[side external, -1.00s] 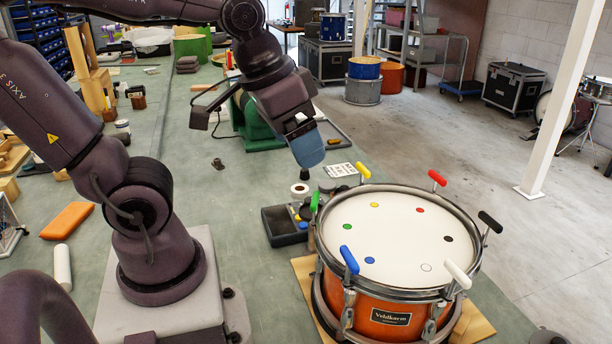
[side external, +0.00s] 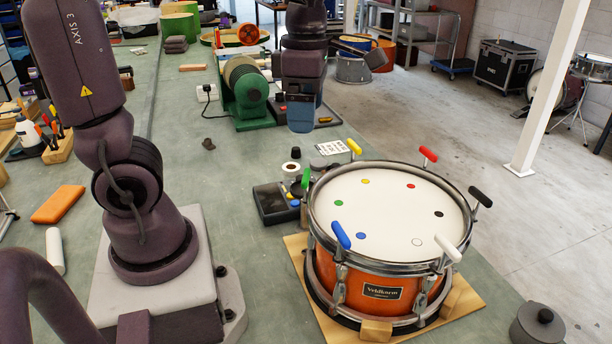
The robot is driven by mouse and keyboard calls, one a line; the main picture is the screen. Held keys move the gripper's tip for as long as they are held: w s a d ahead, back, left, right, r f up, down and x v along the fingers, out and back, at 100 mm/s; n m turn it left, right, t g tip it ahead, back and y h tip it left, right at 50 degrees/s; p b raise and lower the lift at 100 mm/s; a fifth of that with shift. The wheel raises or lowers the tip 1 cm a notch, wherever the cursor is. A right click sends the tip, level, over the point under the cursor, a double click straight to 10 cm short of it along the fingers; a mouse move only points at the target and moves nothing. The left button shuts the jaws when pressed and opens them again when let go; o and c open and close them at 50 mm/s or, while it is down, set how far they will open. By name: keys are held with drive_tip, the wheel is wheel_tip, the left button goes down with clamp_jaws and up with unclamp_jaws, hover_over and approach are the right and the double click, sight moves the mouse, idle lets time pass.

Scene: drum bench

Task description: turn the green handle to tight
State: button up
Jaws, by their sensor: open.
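The orange drum (side external: 365,290) stands upright on a wooden board, with coloured T-handles around its rim. The green handle (side external: 305,178) stands on the left of the rim, nearest the tool tray. A green dot (side external: 339,203) marks the drumhead on that side. The blue (side external: 340,234), yellow (side external: 354,147), red (side external: 428,154), black (side external: 480,196) and white (side external: 447,247) handles sit around the rest. My gripper (side external: 300,128) points down with its blue fingers open, above and behind the green handle and apart from it. The gap between the fingers is hard to see from this side.
A dark tray (side external: 273,204) with small parts lies left of the drum, with a white tape roll (side external: 290,168) behind it. A green machine (side external: 243,93) stands behind, left of my gripper. A grey pot (side external: 537,325) is at the front right.

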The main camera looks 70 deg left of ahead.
sight(306, 175)
wheel_tip(306, 175, down, 13)
idle(0.5)
drive_tip(key=c, duration=0.9)
